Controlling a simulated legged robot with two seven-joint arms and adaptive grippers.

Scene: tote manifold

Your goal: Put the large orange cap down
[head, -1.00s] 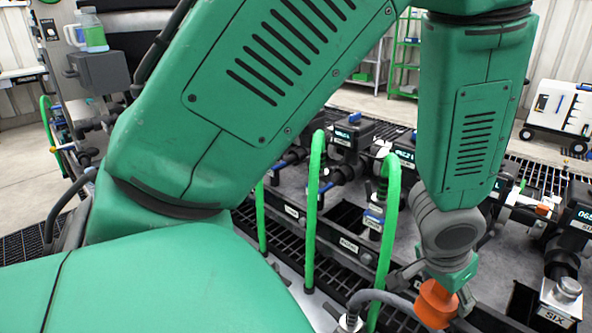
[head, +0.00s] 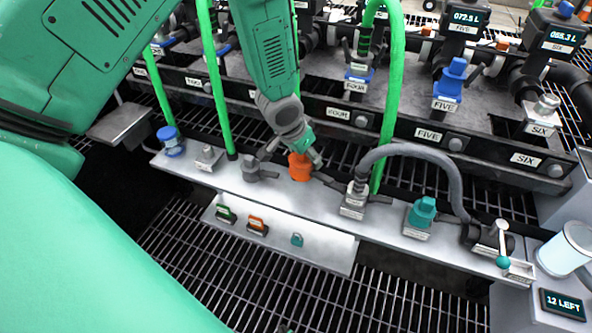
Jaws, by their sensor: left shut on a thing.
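The large orange cap (head: 300,169) is held by my left gripper (head: 297,152), whose fingers are around its upper part. The cap hangs upright at the pale metal shelf (head: 275,192), between a dark grey fitting (head: 257,172) on the left and a grey hose fitting (head: 355,197) on the right. I cannot tell whether its bottom touches the shelf. The gripper hides part of its top. My right gripper is not in view.
A blue cap (head: 170,141) stands at the shelf's left end, a teal cap (head: 422,212) to the right. A grey hose (head: 440,158) arches over the right part. Green hoses (head: 393,90) rise behind. A lower ledge (head: 325,247) carries small coloured clips.

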